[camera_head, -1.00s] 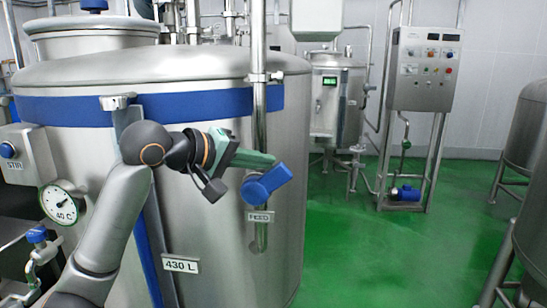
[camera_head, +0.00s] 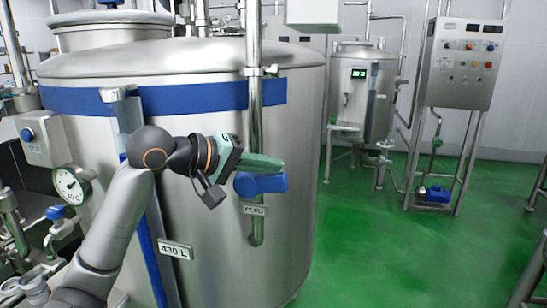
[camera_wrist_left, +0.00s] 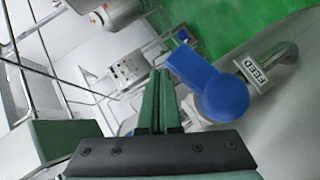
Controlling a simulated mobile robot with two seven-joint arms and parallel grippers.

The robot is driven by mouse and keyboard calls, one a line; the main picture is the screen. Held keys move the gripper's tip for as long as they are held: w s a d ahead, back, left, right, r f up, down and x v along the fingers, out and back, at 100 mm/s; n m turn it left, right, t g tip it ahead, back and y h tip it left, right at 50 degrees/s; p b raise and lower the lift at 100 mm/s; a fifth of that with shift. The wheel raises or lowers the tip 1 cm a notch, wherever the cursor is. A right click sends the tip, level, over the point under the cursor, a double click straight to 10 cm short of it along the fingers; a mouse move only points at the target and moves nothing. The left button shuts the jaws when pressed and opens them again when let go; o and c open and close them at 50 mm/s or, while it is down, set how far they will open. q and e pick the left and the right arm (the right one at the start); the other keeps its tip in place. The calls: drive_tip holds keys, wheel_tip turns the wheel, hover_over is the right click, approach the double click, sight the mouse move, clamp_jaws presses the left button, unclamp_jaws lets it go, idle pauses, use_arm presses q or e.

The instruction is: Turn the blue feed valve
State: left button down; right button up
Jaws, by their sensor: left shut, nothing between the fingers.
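The blue feed valve (camera_head: 262,184) sits on the upright pipe at the front of the big steel tank, above the FEED label (camera_head: 254,210). Its lever points right, about level, in the head view. My left gripper (camera_head: 279,166) is shut and empty, its green fingers lying along the lever's upper edge. I cannot tell whether they touch it. In the left wrist view the closed fingertips (camera_wrist_left: 160,76) are just left of the blue valve (camera_wrist_left: 222,95), whose lever points up and left. My right gripper is not in view.
The steel tank (camera_head: 215,110) fills the left side, with a temperature dial (camera_head: 70,186) and a STIR button box (camera_head: 40,138). A control panel (camera_head: 462,62) on a stand and a smaller tank (camera_head: 362,95) stand behind. The green floor (camera_head: 370,235) at right is clear.

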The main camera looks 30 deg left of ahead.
use_arm(q)
drive_tip(key=shift+w+d+f, duration=0.15)
drive_tip(key=shift+d+f, duration=0.3)
drive_tip(key=shift+f, duration=0.05)
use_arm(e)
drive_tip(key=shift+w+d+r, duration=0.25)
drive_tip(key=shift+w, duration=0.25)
